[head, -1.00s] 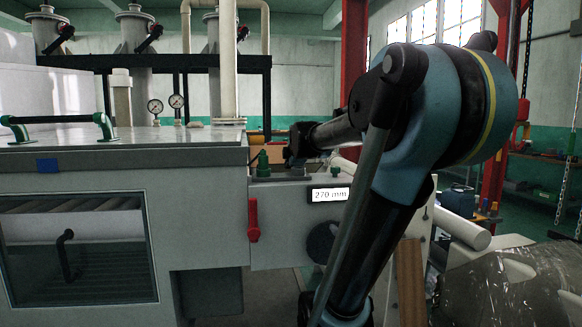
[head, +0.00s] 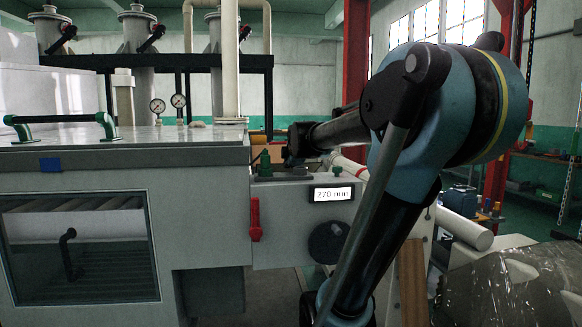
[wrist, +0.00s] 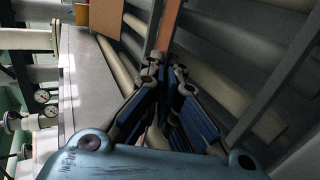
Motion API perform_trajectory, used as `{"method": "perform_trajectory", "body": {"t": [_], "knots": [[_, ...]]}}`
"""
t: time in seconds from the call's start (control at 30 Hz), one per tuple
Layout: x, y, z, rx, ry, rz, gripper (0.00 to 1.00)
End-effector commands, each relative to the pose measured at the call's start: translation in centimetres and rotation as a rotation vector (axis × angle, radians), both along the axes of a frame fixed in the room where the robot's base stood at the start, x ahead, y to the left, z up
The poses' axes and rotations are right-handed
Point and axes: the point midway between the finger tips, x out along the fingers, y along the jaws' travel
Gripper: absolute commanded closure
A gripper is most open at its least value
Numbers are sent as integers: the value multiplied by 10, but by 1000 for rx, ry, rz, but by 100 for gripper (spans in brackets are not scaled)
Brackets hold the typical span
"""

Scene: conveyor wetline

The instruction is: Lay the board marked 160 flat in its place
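No board with a readable 160 mark shows in either view. In the wrist view my gripper (wrist: 165,76) has its blue-padded fingers drawn close together at the tips. A narrow orange-brown strip (wrist: 169,24) lies just beyond the tips; I cannot tell whether the fingers hold it. A wider orange-brown panel (wrist: 106,18) shows at the top of the wrist view, clear of the fingers. In the head view my arm reaches left over the end of the machine (head: 210,157), and the fingers cannot be made out.
A display reading 270 mm (head: 333,194), a red handle (head: 255,219) and a dark knob (head: 328,243) are on the machine's end. A brown plank (head: 411,283) stands upright behind my arm. Pale rollers (wrist: 215,82) cross the wrist view. Clear wrapping (head: 510,275) fills the lower right.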

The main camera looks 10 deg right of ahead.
Motion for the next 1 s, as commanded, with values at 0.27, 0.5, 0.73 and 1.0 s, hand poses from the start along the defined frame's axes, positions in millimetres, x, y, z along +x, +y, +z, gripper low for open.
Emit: {"method": "perform_trajectory", "body": {"t": [0.27,0.5,0.73,1.0], "knots": [[0,3,0,0,0,0,100],[0,6,0,1,0,0,100],[0,9,0,-1,-1,0,100],[0,10,0,0,-1,0,80]]}}
